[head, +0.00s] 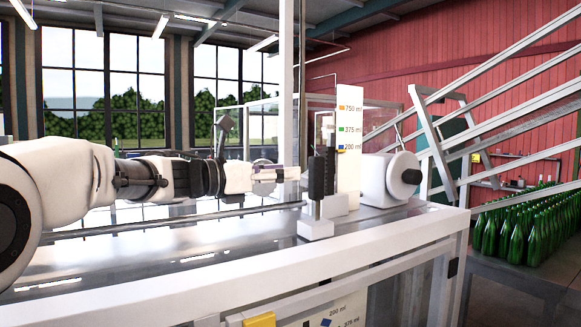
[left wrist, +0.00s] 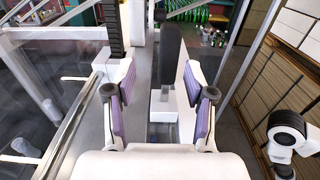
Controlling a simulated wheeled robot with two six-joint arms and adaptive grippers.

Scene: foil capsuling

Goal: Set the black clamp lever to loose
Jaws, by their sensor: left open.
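The black clamp lever (head: 330,160) stands upright beside the black toothed rack on a white mount in the head view. In the left wrist view the lever (left wrist: 172,55) is a dark upright paddle. It appears between the fingers in the picture, nearer the right one, beyond their tips. My left gripper (head: 291,174) reaches in from the left, just short of the rack and lever. In the left wrist view its two purple-padded fingers (left wrist: 157,92) are open with nothing between the pads. My right gripper does not show.
The toothed rack (head: 316,180) rises from a white base. A white scale board (head: 348,140) with coloured size marks stands behind. A white housing with a black knob (head: 411,177) is to the right. A metal rod (head: 180,222) runs along the glossy machine top.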

